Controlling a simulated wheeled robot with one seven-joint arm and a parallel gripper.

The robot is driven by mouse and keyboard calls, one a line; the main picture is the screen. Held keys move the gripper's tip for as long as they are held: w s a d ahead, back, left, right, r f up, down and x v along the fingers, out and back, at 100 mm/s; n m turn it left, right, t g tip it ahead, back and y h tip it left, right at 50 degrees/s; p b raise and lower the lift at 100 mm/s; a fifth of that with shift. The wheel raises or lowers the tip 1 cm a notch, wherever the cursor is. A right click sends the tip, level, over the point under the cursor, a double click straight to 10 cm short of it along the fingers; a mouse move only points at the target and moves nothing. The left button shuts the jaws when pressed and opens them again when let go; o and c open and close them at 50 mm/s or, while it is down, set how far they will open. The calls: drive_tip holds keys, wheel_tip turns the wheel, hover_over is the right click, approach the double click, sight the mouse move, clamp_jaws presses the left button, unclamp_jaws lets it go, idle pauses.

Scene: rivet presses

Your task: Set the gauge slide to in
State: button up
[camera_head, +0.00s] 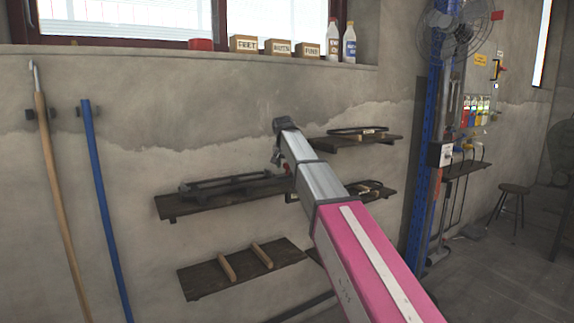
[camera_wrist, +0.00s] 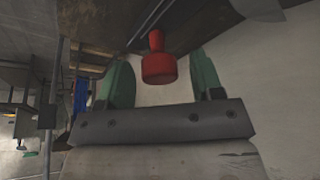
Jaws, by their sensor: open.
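A long dark rail device (camera_head: 235,181) lies on the middle-left wall shelf; it looks like the gauge slide, though no setting can be read. A small red part shows at its right end, beside my gripper (camera_head: 281,155). In the wrist view a red knob (camera_wrist: 158,66) stands between the green fingers of my gripper (camera_wrist: 160,75). The fingers are apart, with a visible gap on each side of the knob. A dark shelf surface lies beyond the knob. My arm hides part of the wall and shelves in the head view.
The middle-left shelf (camera_head: 180,208) has a lower shelf (camera_head: 205,280) with two wooden bars beneath it. The upper right shelf (camera_head: 345,144) holds a black frame. Two poles lean at left. A blue post (camera_head: 420,190) and stool (camera_head: 513,190) stand right.

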clamp_jaws()
drive_tip(key=shift+s+a, duration=0.7)
drive_tip(key=shift+a, duration=0.3)
drive_tip(key=shift+s+a, duration=0.7)
drive_tip(key=shift+a, duration=0.35)
drive_tip(key=shift+s+a, duration=0.7)
drive_tip(key=shift+a, duration=0.3)
unclamp_jaws()
drive_tip(key=shift+r, duration=0.1)
drive_tip(key=v, duration=1)
drive_tip(key=shift+r, duration=0.3)
drive_tip(key=shift+s+a, duration=0.1)
